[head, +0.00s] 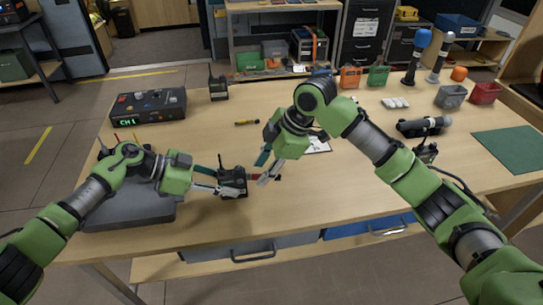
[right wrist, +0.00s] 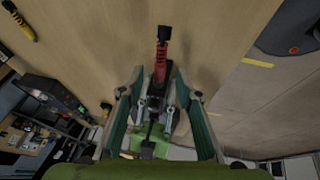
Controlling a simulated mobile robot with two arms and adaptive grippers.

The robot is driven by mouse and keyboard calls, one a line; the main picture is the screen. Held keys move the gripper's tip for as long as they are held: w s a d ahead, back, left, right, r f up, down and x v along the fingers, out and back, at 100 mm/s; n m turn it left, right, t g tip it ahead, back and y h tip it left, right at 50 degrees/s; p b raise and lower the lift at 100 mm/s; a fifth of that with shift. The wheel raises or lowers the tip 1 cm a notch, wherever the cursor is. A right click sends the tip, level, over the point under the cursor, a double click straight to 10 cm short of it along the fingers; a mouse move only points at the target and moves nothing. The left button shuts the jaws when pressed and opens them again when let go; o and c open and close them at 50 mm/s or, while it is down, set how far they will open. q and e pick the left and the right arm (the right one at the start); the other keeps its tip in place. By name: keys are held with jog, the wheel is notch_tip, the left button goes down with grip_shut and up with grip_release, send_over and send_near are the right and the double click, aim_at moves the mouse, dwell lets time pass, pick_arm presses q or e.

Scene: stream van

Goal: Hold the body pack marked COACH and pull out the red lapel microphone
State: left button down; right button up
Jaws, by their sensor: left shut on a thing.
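A small black body pack (head: 232,181) with a short antenna stands near the table's front edge. Its marking is too small to read. My left gripper (head: 217,182) is shut on the pack from the left. The red lapel microphone (head: 253,177) shows at the pack's right side. My right gripper (head: 260,174) is at that side with its fingers apart around the red part. In the right wrist view the red microphone (right wrist: 161,62), with a black end, shows between and beyond the open fingers (right wrist: 157,93). I cannot tell whether they touch it.
A dark grey case (head: 130,208) lies left of the pack, with another small pack behind it. A black control box (head: 148,106) and a walkie-talkie (head: 217,88) stand farther back. A yellow-black marker (head: 247,122) lies mid-table. A dark microphone (head: 424,125) lies right. The front middle is clear.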

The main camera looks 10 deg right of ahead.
jog(key=shift+x, duration=1.25)
jog(key=c, duration=0.8)
grip_shut()
